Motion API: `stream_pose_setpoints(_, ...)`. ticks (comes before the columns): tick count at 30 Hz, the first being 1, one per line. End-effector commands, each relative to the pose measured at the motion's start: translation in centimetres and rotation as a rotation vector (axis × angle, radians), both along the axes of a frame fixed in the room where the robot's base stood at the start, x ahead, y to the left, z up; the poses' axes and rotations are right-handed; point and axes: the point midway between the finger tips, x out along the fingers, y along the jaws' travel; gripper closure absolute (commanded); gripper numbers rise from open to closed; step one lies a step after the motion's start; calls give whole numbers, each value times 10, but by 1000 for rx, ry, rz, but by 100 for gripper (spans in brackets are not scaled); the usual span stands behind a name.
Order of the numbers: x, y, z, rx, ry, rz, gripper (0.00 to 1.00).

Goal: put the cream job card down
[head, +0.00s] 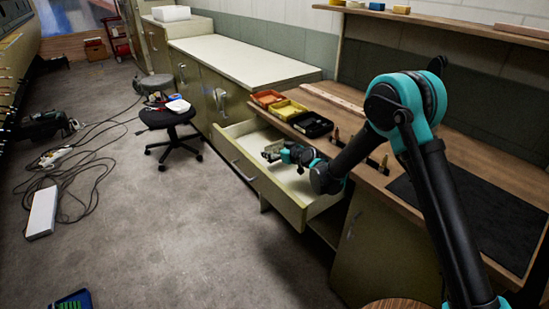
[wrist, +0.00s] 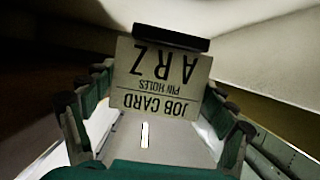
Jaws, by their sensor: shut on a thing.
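The cream job card (wrist: 160,80) is between the fingers of my gripper (head: 273,151) in the wrist view, its black print upside down: JOB CARD, PIN HOLES, ARZ. A dark bar lies along the card's top edge in that view. My gripper is shut on the card and reaches over the open drawer (head: 290,208). The card is too small to make out clearly in the head view. I cannot tell whether it touches the drawer floor.
The workbench (head: 465,150) carries orange (head: 267,98), yellow (head: 285,109) and black (head: 312,124) trays beside the drawer, and a dark mat (head: 485,220). A stool (head: 168,117) stands left of the cabinets. Cables (head: 75,178) lie on the floor at left; the middle floor is clear.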

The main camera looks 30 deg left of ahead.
Motion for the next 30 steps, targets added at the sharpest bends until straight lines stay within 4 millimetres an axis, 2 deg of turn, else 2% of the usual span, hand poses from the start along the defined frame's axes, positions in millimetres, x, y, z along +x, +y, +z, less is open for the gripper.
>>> stream_pose_setpoints(10,0,0,-36,0,0,0,48)
stream_pose_setpoints(21,0,0,-41,0,0,0,48)
stream_pose_setpoints(22,0,0,-41,0,0,0,14)
stream_pose_setpoints(26,0,0,-41,0,0,0,0)
stream_pose_setpoints(30,0,0,-41,0,0,0,0)
